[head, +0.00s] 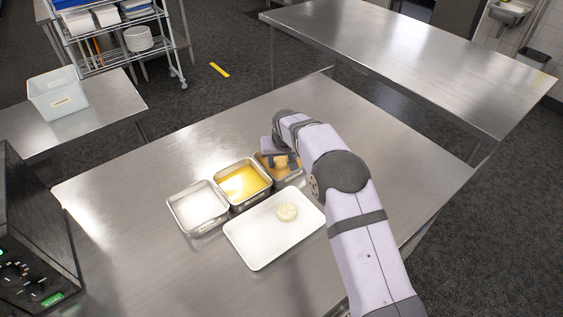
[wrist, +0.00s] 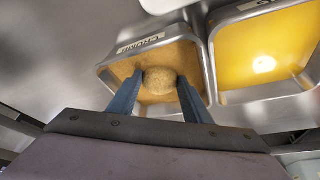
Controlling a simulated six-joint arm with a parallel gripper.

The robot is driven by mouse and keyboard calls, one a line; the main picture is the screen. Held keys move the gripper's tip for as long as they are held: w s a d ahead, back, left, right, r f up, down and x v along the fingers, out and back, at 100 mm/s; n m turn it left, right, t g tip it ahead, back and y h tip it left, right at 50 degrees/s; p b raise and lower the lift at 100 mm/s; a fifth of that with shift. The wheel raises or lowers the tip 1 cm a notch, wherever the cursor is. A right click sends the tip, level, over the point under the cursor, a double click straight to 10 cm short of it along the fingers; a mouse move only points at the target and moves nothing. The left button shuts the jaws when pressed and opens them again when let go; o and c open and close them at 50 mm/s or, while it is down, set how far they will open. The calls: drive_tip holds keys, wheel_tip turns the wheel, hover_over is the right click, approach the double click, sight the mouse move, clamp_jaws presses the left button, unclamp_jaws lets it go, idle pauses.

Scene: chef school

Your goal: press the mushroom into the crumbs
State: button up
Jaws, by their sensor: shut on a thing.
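The mushroom (wrist: 160,82) is a round, tan piece with a speckled surface, between the two blue fingers of my gripper (wrist: 157,92). My gripper (head: 281,163) is shut on it inside the crumbs pan (wrist: 108,77). The crumbs pan (head: 296,179) is a metal pan with orange-tan crumbs and a label on its rim. The mushroom (head: 280,161) also shows in the head view, partly hidden by my gripper. I cannot tell how deep it sits in the crumbs.
A pan of yellow liquid (head: 243,183) stands beside the crumbs pan, then a pan of white powder (head: 198,207). The steel table (head: 130,200) is clear to the left.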

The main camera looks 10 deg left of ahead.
drive_tip(key=shift+r+p, duration=2.35)
drive_tip(key=shift+r, duration=1.9)
drive_tip(key=shift+f, duration=0.2)
